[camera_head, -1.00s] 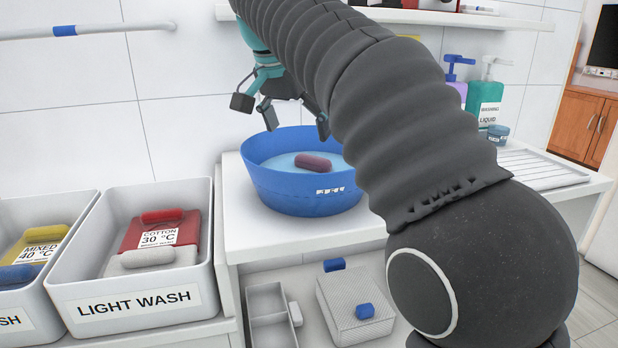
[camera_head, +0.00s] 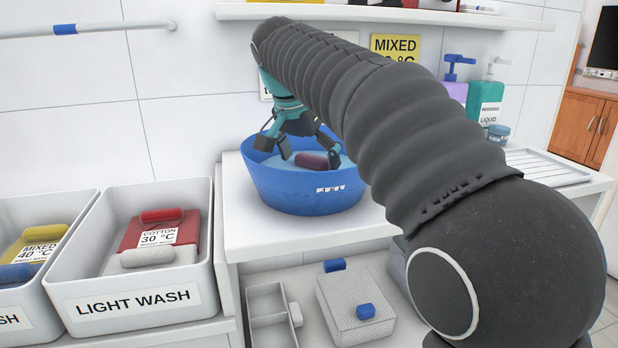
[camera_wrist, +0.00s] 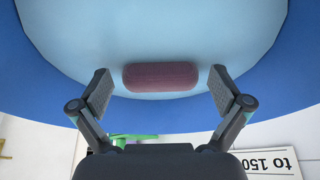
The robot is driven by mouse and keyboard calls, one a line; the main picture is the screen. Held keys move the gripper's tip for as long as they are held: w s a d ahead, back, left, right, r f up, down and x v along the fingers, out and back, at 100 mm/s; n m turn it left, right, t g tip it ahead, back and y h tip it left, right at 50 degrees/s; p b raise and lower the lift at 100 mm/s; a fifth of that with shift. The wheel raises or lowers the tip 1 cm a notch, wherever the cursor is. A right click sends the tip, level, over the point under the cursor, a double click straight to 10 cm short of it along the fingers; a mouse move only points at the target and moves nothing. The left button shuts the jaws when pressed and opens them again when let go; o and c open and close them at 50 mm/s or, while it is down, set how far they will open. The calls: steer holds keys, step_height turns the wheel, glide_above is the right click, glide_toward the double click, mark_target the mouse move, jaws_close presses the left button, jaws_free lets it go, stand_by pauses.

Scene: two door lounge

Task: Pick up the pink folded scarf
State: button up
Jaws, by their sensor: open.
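The pink folded scarf (camera_head: 312,160) looks like a dull mauve roll in the blue basin (camera_head: 300,198), on its light blue inside. In the wrist view the scarf (camera_wrist: 160,76) lies crosswise, between and slightly beyond the fingertips. My gripper (camera_head: 310,158) is open and reaches down into the basin over the scarf. In the wrist view my gripper (camera_wrist: 163,90) has one finger near each end of the scarf, with a gap on both sides.
The basin stands on a white counter (camera_head: 260,238). The light wash bin (camera_head: 135,300) with folded cloths is at left. Pump bottles (camera_head: 486,103) and a drying rack (camera_head: 545,168) are at right. A shelf (camera_head: 380,13) runs above; a ribbed box (camera_head: 350,300) sits below.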

mark_target(310, 157)
steer(key=c, duration=1.1)
steer(key=shift+r, duration=0.1)
step_height(310, 157, up, 11)
steer(key=shift+f+p, duration=0.1)
steer(key=shift+p, duration=0.5)
steer(key=shift+r, duration=0.85)
